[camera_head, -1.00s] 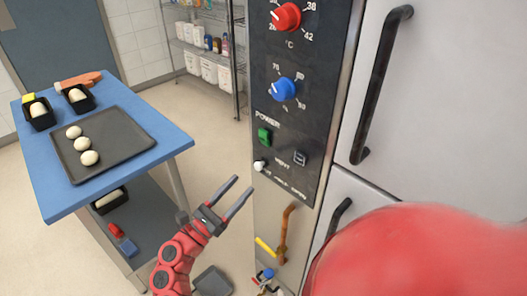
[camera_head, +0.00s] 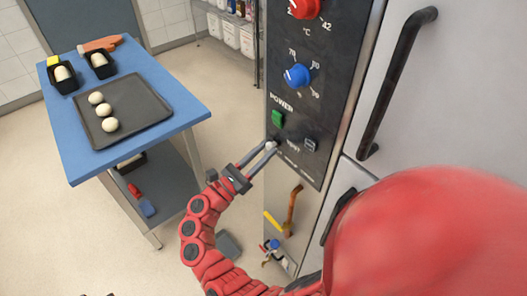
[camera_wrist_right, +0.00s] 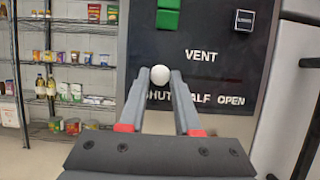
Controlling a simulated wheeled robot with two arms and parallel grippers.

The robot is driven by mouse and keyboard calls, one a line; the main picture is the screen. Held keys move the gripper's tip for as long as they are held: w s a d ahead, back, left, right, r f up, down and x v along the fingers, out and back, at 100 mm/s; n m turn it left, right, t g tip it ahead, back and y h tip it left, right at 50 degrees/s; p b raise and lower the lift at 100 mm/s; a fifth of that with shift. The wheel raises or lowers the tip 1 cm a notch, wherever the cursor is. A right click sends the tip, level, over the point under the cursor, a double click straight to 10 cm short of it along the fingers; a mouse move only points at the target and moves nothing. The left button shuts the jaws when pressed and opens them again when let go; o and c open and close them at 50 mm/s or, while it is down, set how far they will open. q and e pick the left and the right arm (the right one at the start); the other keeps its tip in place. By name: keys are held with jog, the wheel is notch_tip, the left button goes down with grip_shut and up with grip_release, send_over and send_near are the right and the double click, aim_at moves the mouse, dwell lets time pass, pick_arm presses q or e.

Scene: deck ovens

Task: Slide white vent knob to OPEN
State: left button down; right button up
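The white vent knob (camera_head: 270,146) is a small round ball low on the dark control panel (camera_head: 318,130). In the right wrist view the knob (camera_wrist_right: 160,75) sits below the word VENT, above the SHUT end of the SHUT, HALF, OPEN row (camera_wrist_right: 196,98). My right gripper (camera_head: 272,147) reaches up to the panel with its fingers apart. In the wrist view its fingertips (camera_wrist_right: 160,73) lie on either side of the knob, very close to it; I cannot tell whether they touch. My left gripper is not in view.
A green power switch (camera_head: 277,118), a blue dial (camera_head: 297,75) and a red dial (camera_head: 304,8) are above the knob. A black door handle (camera_head: 398,80) is to the right. A blue table (camera_head: 75,150) with a dough tray (camera_head: 150,113) stands left. Yellow-handled pipework (camera_head: 272,221) is below.

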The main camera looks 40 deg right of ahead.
grip_shut()
dwell(0.8)
